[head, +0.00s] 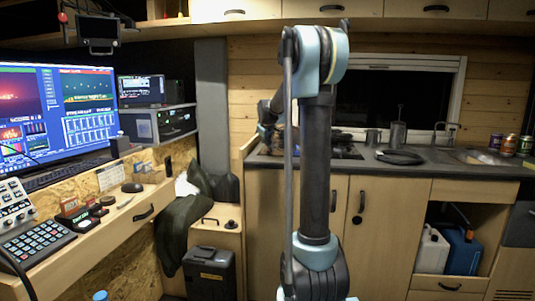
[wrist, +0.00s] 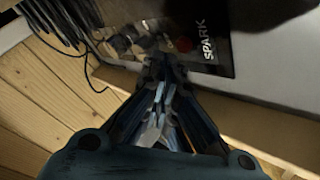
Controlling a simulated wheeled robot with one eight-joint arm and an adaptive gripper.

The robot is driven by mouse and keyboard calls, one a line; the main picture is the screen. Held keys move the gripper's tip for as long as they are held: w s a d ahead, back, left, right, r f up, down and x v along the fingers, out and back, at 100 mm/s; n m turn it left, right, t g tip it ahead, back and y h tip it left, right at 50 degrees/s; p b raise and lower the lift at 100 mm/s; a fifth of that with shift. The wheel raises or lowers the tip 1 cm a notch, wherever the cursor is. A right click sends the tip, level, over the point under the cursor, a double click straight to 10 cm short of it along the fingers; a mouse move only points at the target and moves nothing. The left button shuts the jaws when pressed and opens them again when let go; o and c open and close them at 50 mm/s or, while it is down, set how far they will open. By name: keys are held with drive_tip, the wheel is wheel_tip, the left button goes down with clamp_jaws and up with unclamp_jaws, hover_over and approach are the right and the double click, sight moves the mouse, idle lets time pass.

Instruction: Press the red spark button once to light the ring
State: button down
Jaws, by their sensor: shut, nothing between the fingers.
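The red spark button (wrist: 183,44) shows in the wrist view as a small dark red spot on a dark panel, beside the white word SPARK. My gripper (wrist: 158,64) is shut and empty. In the picture its fingertips lie just left of and below the button; I cannot tell whether they touch the panel. In the head view the hob (head: 345,151) on the counter is mostly hidden behind my arm, and the button and gripper cannot be made out. No flame is visible.
A dark pan (head: 400,157) and a metal pot (head: 397,134) stand right of the hob, with a sink (head: 475,156) further right. In the wrist view a coiled dark cable or wire (wrist: 62,25) lies at the upper left. Wooden cabinets are below the counter.

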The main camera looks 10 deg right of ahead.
drive_tip(key=shift+r, duration=2.55)
drive_tip(key=shift+m+g, duration=0.8)
drive_tip(key=shift+m, duration=0.1)
drive_tip(key=s+f, duration=0.1)
drive_tip(key=s, duration=0.3)
drive_tip(key=s+f, duration=0.1)
drive_tip(key=s, duration=0.4)
drive_tip(key=s+d+f, duration=0.1)
drive_tip(key=s, duration=0.4)
drive_tip(key=s+f+m+g, duration=0.1)
drive_tip(key=s+f+m, duration=0.1)
drive_tip(key=s+f, duration=0.6)
drive_tip(key=s+f+m+g, duration=0.2)
drive_tip(key=s+f, duration=0.6)
drive_tip(key=s, duration=1.2)
drive_tip(key=s+f+m+g+y, duration=0.1)
drive_tip(key=s+f+g, duration=0.1)
drive_tip(key=s+f, duration=0.6)
drive_tip(key=s, duration=0.6)
drive_tip(key=shift+s+f+m, duration=0.25)
drive_tip(key=shift+s+m, duration=0.05)
drive_tip(key=shift+m, duration=0.1)
